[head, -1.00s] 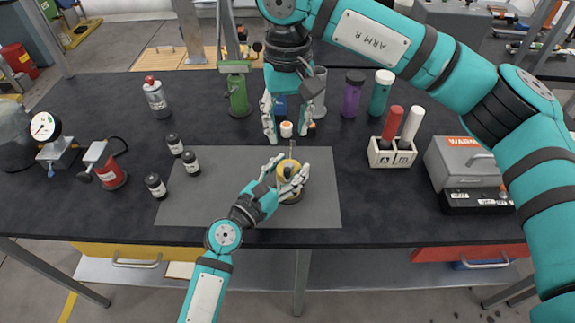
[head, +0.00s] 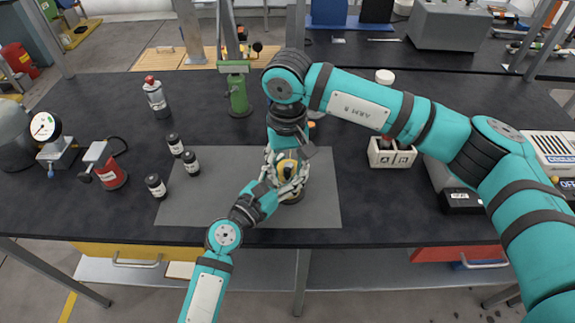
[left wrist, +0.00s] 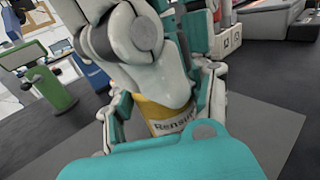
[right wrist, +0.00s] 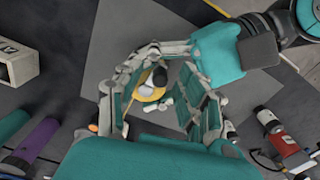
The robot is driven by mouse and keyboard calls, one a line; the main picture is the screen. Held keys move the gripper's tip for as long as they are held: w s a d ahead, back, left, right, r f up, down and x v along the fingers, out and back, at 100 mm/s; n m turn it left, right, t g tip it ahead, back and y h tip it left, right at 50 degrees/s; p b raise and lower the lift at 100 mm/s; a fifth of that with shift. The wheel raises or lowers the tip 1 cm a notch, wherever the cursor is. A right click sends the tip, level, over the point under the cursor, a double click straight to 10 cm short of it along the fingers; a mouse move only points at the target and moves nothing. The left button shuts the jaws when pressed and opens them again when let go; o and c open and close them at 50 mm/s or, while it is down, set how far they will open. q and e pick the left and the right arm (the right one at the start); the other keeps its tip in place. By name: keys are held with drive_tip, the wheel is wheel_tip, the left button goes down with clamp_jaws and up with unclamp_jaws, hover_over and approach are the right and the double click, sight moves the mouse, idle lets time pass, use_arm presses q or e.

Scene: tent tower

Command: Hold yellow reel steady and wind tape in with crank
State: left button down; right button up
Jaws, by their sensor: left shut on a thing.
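The yellow reel (head: 288,167) stands on the grey mat, mostly covered by my two grippers. Its yellow side with dark lettering shows in the left wrist view (left wrist: 165,118). My left gripper (head: 280,182) is shut around the reel from the near left side. My right gripper (head: 287,158) is directly above the reel, pointing down. In the right wrist view its fingers (right wrist: 160,108) are spread, with the reel (right wrist: 150,95) and a dark knob (right wrist: 159,77) between them. I cannot tell whether they touch the knob. The tape is not clearly visible.
The grey mat (head: 210,213) has free room at its left. A green stand (head: 238,90) is behind, and a white two-slot holder (head: 392,154) is to the right.

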clamp_jaws()
